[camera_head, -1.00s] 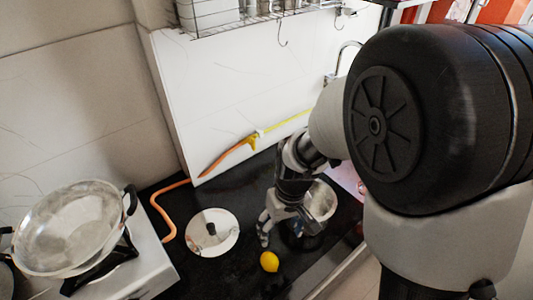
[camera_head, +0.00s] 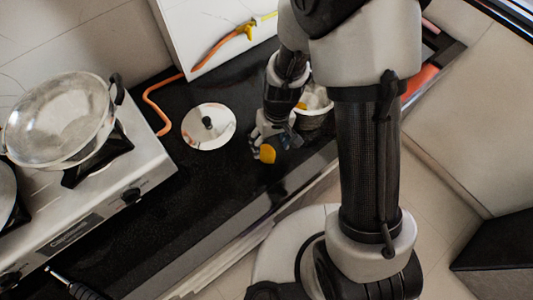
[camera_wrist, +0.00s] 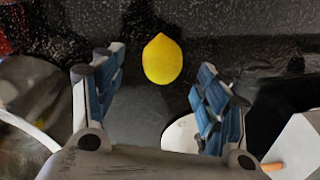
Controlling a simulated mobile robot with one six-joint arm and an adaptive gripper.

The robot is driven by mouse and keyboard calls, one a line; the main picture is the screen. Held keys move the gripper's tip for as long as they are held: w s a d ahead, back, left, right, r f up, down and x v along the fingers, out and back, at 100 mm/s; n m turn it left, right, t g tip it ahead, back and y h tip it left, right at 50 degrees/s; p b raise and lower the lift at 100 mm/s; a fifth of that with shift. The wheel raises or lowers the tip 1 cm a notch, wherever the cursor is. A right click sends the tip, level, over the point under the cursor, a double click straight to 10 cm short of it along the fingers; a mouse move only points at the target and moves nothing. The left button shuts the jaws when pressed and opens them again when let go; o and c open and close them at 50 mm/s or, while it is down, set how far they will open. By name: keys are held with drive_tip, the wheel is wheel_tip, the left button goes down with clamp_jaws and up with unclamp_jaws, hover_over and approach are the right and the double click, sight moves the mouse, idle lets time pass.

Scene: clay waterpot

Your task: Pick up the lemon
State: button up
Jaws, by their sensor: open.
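The yellow lemon (camera_head: 267,153) lies on the black countertop (camera_head: 205,175), to the lower right of the round lid. In the wrist view the lemon (camera_wrist: 162,59) sits just beyond the fingertips, near the centre line between them. My gripper (camera_wrist: 155,75) is open and empty, with one blue-padded finger on each side. In the head view my gripper (camera_head: 268,140) is right by the lemon and covers part of its upper edge. I cannot tell whether a finger touches it.
A round lid with a dark knob (camera_head: 208,127) lies to the left. A metal pot (camera_head: 315,110) stands right of my gripper. An orange hose (camera_head: 158,100) curves behind the lid. A large pan (camera_head: 62,118) sits on the stove at left. The counter in front is clear.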

sight(268, 150)
drive_tip(key=f, duration=0.1)
drive_tip(key=f+b, duration=0.1)
drive_tip(key=f, duration=0.1)
drive_tip(key=a+f+b, duration=0.1)
drive_tip(key=f, duration=0.1)
drive_tip(key=shift+s, duration=0.1)
drive_tip(key=shift+d, duration=0.1)
drive_tip(key=shift+c, duration=0.2)
drive_tip(key=c, duration=1.1)
